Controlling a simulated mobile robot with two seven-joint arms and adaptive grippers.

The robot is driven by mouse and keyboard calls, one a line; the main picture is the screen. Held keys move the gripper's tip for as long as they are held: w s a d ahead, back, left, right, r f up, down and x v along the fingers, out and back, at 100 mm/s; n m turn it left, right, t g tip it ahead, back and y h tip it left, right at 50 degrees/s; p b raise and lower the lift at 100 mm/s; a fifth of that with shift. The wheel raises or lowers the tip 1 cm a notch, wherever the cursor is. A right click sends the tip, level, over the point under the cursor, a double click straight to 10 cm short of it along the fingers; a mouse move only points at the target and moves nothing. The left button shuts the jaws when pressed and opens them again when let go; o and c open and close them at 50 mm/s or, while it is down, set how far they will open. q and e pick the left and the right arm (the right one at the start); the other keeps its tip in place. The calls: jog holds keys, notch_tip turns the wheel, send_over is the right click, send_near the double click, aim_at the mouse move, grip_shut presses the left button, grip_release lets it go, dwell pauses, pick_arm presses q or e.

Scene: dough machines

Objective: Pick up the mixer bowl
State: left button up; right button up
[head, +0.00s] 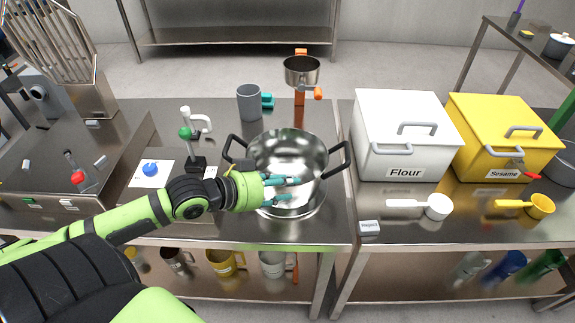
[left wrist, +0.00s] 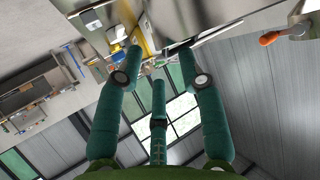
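The mixer bowl (head: 322,190) is a large shiny steel pot with a black handle on each side. It stands upright near the middle of the steel table in the head view. My left gripper (head: 287,188) reaches in from the left, its teal fingers overlapping the bowl's front left part. I cannot tell whether the fingers touch the bowl. In the left wrist view the fingers of the left gripper (left wrist: 155,58) are spread with nothing between them. My right gripper is not in view.
A white Flour bin (head: 400,140) and a yellow Sesame bin (head: 505,135) stand right of the bowl. A white scoop (head: 437,207) lies in front of the Flour bin.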

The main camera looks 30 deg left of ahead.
aim_at(303, 184)
pick_arm(q)
jog(key=p+x, duration=0.2)
jog(key=x, duration=0.4)
jog(key=shift+w+d, duration=0.2)
jog(key=shift+d, duration=0.05)
jog(key=shift+d+f, duration=0.1)
jog(key=shift+f, duration=0.05)
jog(key=shift+c, duration=1.2)
grip_shut()
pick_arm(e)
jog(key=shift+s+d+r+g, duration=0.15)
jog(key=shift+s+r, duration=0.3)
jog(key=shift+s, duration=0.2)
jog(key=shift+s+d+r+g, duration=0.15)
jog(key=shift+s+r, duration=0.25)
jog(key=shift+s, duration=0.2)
